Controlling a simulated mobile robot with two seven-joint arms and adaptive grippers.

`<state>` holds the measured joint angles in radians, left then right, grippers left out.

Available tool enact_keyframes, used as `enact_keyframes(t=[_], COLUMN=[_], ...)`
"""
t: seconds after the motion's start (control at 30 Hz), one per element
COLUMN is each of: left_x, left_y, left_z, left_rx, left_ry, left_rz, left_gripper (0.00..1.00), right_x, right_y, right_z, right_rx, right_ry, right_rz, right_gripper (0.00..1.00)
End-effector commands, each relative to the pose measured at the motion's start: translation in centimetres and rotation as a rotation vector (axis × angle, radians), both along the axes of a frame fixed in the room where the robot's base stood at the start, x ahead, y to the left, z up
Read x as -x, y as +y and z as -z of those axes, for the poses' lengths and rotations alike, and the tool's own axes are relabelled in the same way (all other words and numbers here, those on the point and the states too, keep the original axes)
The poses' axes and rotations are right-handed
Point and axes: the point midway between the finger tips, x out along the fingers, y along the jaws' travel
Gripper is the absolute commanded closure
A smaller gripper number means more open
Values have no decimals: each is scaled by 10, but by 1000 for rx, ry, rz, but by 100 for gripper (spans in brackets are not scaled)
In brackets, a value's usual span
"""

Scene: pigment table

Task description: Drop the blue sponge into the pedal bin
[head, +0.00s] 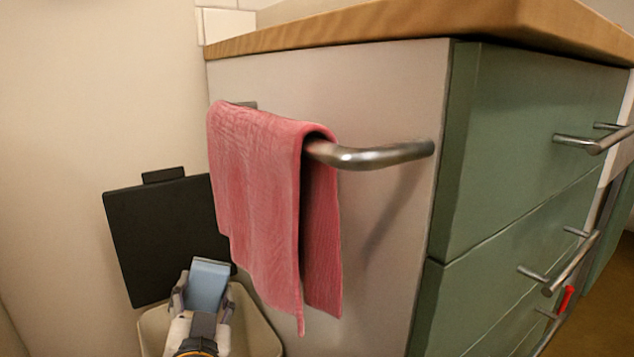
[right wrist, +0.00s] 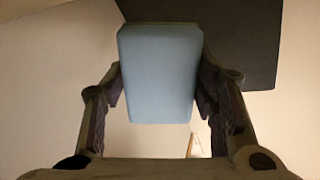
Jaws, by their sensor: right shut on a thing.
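The blue sponge (head: 208,284) is a light blue block held in my right gripper (head: 203,300), at the lower left of the head view. In the right wrist view the sponge (right wrist: 160,75) sits between the two fingers of the right gripper (right wrist: 160,95), which are shut on its sides. The pedal bin (head: 259,325) is a pale open container low on the floor, with its dark lid (head: 155,240) standing up behind it. The sponge and gripper are over the bin's opening in the head view; their height above it is hard to judge. My left gripper is not in view.
A pink towel (head: 255,200) hangs on a metal rail (head: 385,155) to the right of the bin. The rail is on the cabinet's side panel (head: 390,250). Green drawers (head: 530,160) with metal handles stand further right. A plain wall is at the left.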

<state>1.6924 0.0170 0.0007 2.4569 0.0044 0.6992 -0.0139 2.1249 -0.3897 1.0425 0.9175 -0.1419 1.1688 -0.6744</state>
Motion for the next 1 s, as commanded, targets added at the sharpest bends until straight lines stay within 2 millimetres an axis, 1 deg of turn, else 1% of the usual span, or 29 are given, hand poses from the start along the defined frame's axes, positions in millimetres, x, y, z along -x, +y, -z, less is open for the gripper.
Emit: enact_keyframes(t=[0.03, 0.27, 0.3, 0.4, 0.67, 0.77, 0.87, 1.0], left_x=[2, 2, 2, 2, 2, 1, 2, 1], left_y=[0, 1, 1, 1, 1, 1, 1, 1], left_z=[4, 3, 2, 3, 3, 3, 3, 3], left_rx=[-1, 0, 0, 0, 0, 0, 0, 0], left_ry=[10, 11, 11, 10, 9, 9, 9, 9], left_rz=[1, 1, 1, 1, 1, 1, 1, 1], left_gripper=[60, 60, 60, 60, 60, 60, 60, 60], right_x=[0, 0, 0, 0, 0, 3, 16, 49], right_y=[0, 0, 0, 0, 0, 0, -3, -11], right_z=[9, 7, 7, 7, 7, 7, 7, 7], right_rx=[0, -1, -1, -1, -1, -1, 0, 1], right_ry=[2, -3, -3, -3, -3, -2, -2, -1], right_rz=[0, -1, -1, -1, -1, -3, -5, -7], right_gripper=[73, 73, 45, 24, 24, 24, 24, 24])
